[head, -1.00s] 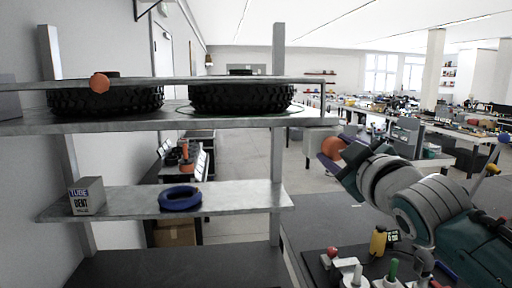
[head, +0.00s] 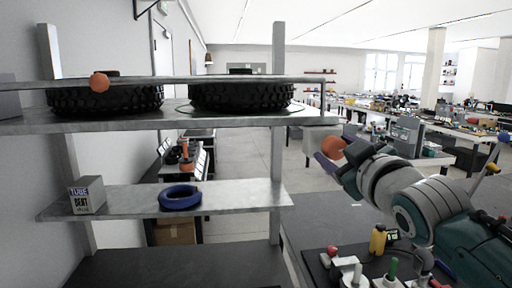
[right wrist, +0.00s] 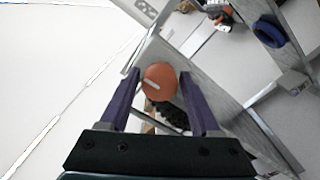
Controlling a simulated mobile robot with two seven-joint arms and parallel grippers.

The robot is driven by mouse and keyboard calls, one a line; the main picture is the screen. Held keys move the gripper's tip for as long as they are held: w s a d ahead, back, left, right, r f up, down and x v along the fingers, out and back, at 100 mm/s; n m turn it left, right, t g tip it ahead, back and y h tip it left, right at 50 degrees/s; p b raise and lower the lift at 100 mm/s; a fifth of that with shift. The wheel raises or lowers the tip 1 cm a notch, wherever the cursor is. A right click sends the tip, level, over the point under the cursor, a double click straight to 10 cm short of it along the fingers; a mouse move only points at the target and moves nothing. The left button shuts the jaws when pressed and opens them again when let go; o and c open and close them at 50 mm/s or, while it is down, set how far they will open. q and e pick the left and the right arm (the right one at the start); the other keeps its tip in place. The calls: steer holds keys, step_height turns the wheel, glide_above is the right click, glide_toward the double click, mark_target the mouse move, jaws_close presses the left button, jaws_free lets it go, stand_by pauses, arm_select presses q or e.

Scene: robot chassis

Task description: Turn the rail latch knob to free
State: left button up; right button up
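An orange round knob (head: 333,147) shows at the right of the head view, between the purple fingers of my right gripper (head: 334,150). In the right wrist view the knob (right wrist: 160,82) has a pale slanted line on its face. The fingertips of the right gripper (right wrist: 160,76) lie close against both its sides and appear shut on it. A second orange knob (head: 99,82) sits on the upper metal rail (head: 220,80) at the left of the rack. The mounting behind the right knob is mostly hidden. My left gripper is not in view.
Two black tyres (head: 240,95) lie on the upper shelf (head: 220,119) behind the rail. A blue ring (head: 180,198) and a small labelled box (head: 87,195) are on the lower shelf (head: 240,198). A dark bench with a yellow bottle (head: 378,240) stands below my right arm.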

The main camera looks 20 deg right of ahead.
steer(key=shift+o, duration=1.1)
steer(key=b+v, duration=0.2)
steer(key=v, duration=0.8)
